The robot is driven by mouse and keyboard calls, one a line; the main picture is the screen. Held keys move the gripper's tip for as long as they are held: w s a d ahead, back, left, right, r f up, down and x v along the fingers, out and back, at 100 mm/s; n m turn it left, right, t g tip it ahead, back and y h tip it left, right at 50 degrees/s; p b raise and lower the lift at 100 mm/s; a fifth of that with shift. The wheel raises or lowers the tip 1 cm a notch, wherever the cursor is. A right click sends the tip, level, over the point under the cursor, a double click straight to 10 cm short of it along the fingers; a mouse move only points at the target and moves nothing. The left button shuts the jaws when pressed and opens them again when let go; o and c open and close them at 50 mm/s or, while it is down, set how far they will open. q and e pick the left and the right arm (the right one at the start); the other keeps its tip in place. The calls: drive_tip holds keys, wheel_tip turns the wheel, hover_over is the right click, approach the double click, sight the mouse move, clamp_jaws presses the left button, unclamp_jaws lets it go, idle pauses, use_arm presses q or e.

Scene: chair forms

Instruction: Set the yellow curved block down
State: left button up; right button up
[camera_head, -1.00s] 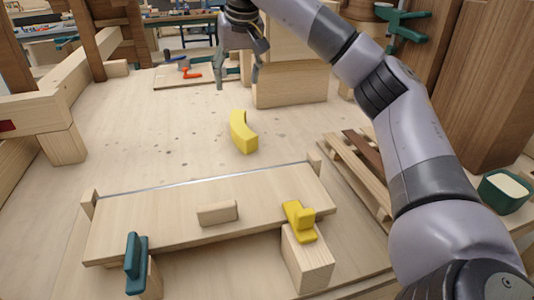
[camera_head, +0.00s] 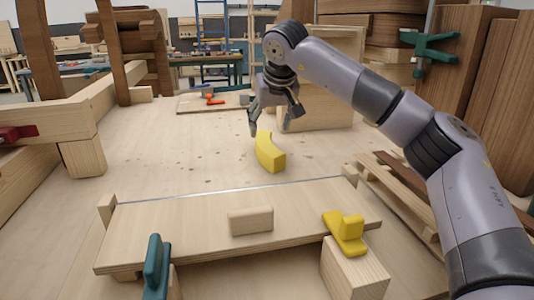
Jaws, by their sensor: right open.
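The yellow curved block (camera_head: 270,157) rests on the pale wooden worktop, behind the long board. My right gripper (camera_head: 270,130) is open, with its dark fingers pointing down at the far end of the block. One fingertip shows left of the block's far end and the other to its right. I cannot tell whether the fingers touch the block. It does not look gripped. My left gripper is not in view.
A long board (camera_head: 190,225) lies in front, with a small wooden piece (camera_head: 250,221) on it and clamps, one teal (camera_head: 156,262) and one yellow (camera_head: 345,231), along its front edge. A wooden box (camera_head: 335,105) stands behind my gripper. The worktop left of the block is clear.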

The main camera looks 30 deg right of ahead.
sight(265, 143)
drive_tip(key=shift+a+b+x, duration=0.2)
drive_tip(key=shift+b+x, duration=0.05)
drive_tip(key=shift+x, duration=1.3)
drive_tip(key=shift+a+b+x, duration=0.15)
drive_tip(key=shift+b+x, duration=0.1)
drive_tip(key=shift+x, duration=1.3)
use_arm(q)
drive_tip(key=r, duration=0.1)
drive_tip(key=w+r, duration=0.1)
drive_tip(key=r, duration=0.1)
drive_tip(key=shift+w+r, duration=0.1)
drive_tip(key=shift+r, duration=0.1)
use_arm(e)
drive_tip(key=shift+s+f, duration=0.1)
drive_tip(key=shift+s, duration=0.1)
clamp_jaws()
